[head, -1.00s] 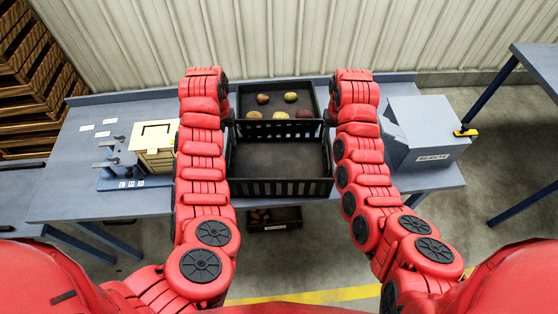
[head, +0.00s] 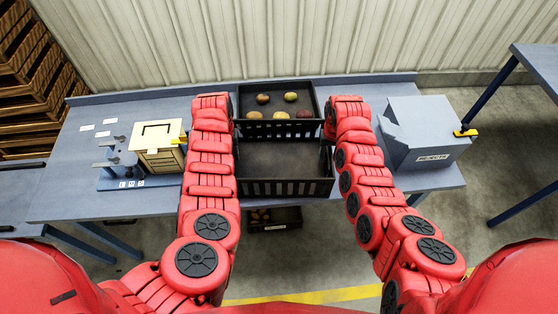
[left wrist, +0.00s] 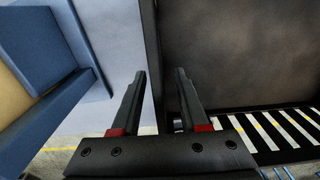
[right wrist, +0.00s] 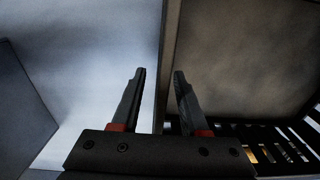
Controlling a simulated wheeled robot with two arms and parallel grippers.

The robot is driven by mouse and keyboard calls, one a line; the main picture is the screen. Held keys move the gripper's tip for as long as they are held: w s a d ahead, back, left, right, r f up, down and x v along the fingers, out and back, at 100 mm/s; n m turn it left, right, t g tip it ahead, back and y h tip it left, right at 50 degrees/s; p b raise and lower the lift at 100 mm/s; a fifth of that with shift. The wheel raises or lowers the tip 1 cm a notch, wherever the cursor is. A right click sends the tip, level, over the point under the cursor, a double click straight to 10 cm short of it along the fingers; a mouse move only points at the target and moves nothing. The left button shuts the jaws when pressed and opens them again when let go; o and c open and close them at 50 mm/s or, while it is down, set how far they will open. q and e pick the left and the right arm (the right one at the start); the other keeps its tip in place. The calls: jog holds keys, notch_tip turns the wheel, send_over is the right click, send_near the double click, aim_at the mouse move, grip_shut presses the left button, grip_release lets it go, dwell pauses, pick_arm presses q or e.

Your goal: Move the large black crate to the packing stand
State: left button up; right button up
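The large black crate (head: 285,188) stands empty at the front of the blue-grey bench, with slatted front walls. My left gripper (left wrist: 160,75) has its fingers apart, one on each side of the crate's left wall. My right gripper (right wrist: 160,75) likewise has its fingers apart astride the crate's right wall. Neither looks closed on the wall. In the head view the right gripper (head: 327,142) is small and dark at the crate's right side, and the left one is mostly hidden under its arm. No label identifies the packing stand; a blue-legged table (head: 540,68) stands at right.
A black crate with several potatoes (head: 278,95) sits directly behind the empty one. A beige box (head: 158,150) stands to the left and a blue-grey labelled box (head: 425,135) to the right. A small bin (head: 275,220) is below the bench. Floor is clear between bench and table.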

pick_arm(q)
grip_shut()
pick_arm(e)
grip_shut()
dwell(0.9)
